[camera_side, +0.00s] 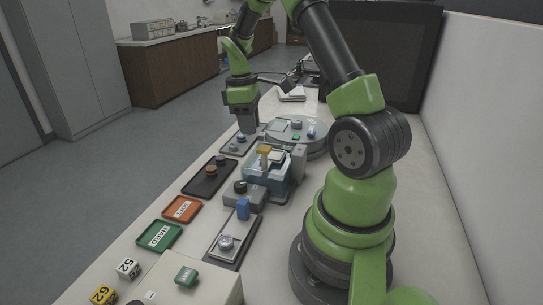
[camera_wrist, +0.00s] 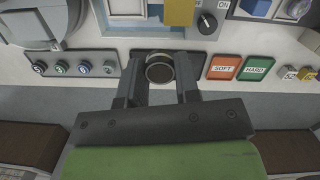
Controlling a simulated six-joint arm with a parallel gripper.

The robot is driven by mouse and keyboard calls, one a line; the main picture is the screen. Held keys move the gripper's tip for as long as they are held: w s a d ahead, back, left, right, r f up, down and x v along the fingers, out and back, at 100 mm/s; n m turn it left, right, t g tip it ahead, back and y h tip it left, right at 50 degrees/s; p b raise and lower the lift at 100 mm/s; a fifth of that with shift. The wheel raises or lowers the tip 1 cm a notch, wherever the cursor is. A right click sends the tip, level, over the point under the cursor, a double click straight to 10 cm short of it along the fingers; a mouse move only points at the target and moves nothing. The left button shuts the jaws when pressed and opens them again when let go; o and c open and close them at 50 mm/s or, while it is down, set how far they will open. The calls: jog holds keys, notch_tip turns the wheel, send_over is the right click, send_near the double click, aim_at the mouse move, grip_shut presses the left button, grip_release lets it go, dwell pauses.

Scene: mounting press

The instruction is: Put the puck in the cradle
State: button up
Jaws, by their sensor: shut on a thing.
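My gripper (camera_side: 247,129) reaches down at the far side of the bench in the side view. In the wrist view its two fingers (camera_wrist: 160,75) are closed about a dark round puck (camera_wrist: 159,69) with a paler rim. The puck's held part is hidden in the side view. A black tray (camera_side: 195,188) with small round pieces lies nearer the side camera; its edge shows behind the fingers in the wrist view (camera_wrist: 199,68). I cannot tell for certain which part is the cradle. The press (camera_side: 268,188), with a yellow part on top, stands beside the trays.
An orange SOFT tray (camera_side: 182,209) and a green HARD tray (camera_side: 159,236) lie along the front edge. A tray with several coloured knobs (camera_wrist: 78,67) is at left in the wrist view. A round grey machine (camera_side: 303,138) stands behind. Numbered cubes (camera_side: 128,268) sit at the near end.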

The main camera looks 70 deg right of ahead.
jog(key=s+d+r, duration=0.1)
jog(key=s+d, duration=0.3)
jog(key=d, duration=0.1)
send_over(274, 155)
notch_tip(274, 155, down, 5)
jog(key=shift+w+r, duration=0.1)
jog(key=shift+w, duration=0.05)
jog(key=shift+f, duration=2.25)
jog(key=shift+f, duration=0.6)
jog(key=o, duration=1)
